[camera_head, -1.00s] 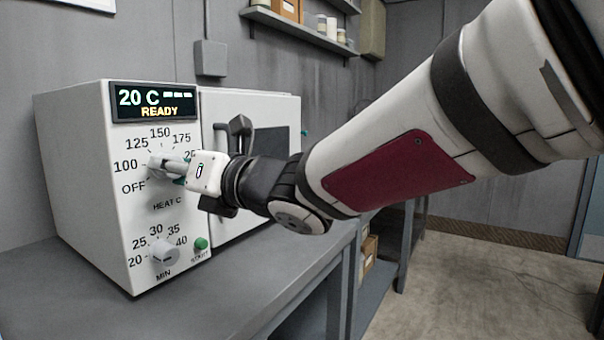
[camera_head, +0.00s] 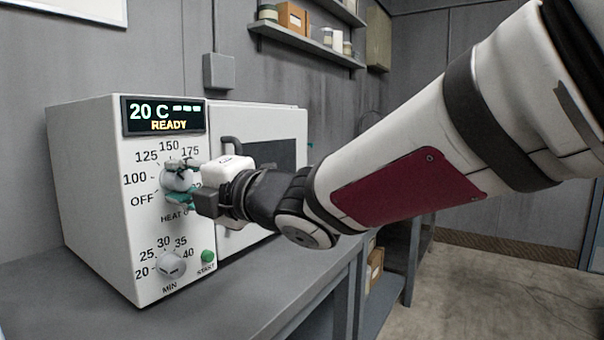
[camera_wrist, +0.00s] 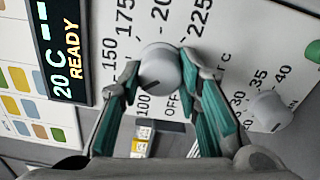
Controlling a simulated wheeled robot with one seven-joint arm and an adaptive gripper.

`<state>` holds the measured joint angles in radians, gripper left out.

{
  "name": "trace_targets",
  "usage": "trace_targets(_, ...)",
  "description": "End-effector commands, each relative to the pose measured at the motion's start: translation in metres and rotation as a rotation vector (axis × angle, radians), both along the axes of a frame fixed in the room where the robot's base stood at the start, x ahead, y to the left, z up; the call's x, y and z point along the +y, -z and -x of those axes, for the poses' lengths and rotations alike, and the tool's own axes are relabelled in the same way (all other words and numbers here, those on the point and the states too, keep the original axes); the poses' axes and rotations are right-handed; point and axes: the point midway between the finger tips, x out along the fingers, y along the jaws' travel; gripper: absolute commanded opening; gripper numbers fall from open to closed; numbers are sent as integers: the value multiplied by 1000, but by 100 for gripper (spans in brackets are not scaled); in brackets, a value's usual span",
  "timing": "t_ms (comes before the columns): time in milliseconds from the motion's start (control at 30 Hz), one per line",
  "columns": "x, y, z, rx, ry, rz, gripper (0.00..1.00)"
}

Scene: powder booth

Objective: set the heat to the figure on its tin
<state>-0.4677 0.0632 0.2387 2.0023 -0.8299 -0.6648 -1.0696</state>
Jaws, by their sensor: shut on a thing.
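The heat knob (camera_head: 177,180) is a light grey dial on the white oven's front (camera_head: 95,200), ringed by figures from OFF upward. My gripper (camera_wrist: 163,80) is shut on it, one finger each side; the head view also shows my gripper at the dial (camera_head: 180,182). In the wrist view the knob's dark mark (camera_wrist: 150,85) points roughly toward 100; my fingers cover some figures. The display (camera_head: 163,116) reads 20 C, dashes and READY. Small tins (camera_head: 327,37) stand on the wall shelf, too small to read. I cannot tell which tin matters.
Below are the MIN knob (camera_head: 171,265) and green START button (camera_head: 208,256). The shut oven door's handle (camera_head: 231,146) is close behind my gripper. The grey bench (camera_head: 235,300) is clear in front. A colour-swatch panel (camera_wrist: 18,85) shows at the wrist view's left.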

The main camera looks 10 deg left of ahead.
Motion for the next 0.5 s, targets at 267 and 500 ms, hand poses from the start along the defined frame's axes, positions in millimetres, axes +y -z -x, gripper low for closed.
trace_targets(267,-1,0,-1,244,4,-96,3)
trace_targets(500,-1,0,-1,456,4,-183,3)
